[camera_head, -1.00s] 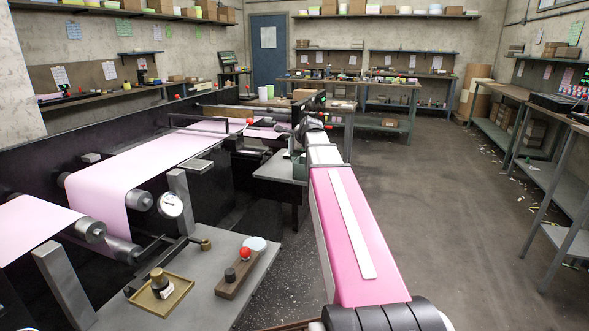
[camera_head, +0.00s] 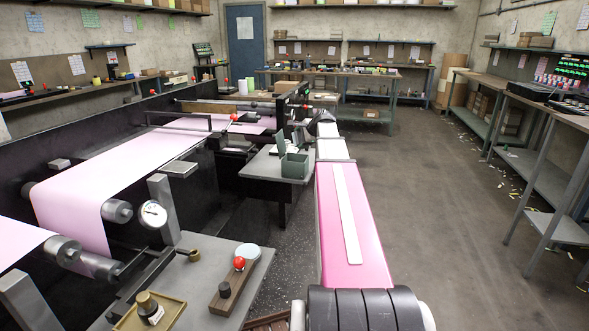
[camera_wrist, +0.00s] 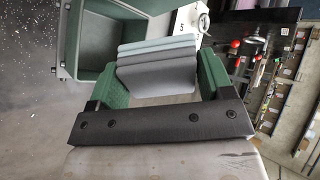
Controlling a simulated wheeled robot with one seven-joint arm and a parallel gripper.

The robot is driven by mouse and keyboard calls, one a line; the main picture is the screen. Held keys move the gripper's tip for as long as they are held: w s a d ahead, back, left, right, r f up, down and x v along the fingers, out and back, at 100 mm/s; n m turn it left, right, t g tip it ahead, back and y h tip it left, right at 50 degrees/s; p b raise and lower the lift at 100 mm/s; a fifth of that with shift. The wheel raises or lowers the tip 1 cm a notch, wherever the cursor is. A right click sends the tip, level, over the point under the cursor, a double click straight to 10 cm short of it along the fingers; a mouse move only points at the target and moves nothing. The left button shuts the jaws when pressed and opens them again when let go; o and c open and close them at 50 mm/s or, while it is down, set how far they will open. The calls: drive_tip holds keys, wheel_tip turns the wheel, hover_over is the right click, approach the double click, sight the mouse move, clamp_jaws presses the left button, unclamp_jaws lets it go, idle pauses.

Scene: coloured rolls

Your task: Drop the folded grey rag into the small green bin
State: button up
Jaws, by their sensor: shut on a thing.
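The folded grey rag (camera_wrist: 158,68) shows in the wrist view as stacked grey layers between my gripper's green fingers. My gripper (camera_wrist: 157,78) is shut on it. The small green bin (camera_wrist: 70,40) is at the upper left of the wrist view, its open top towards the camera. In the head view the green bin (camera_head: 293,164) stands upright on the small grey table (camera_head: 258,166), left of my arm. The rag is not clearly visible there.
A press with pink web (camera_head: 110,180) fills the left. A grey bench in front holds a brass tray (camera_head: 150,312), a bottle and a red-knobbed block (camera_head: 233,283). Open floor (camera_head: 430,210) lies to the right, before side shelves (camera_head: 540,165).

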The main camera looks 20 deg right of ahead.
drive_tip(key=shift+f, duration=1.55)
drive_tip(key=o, duration=1)
drive_tip(key=v, duration=1.1)
drive_tip(key=shift+f, duration=0.1)
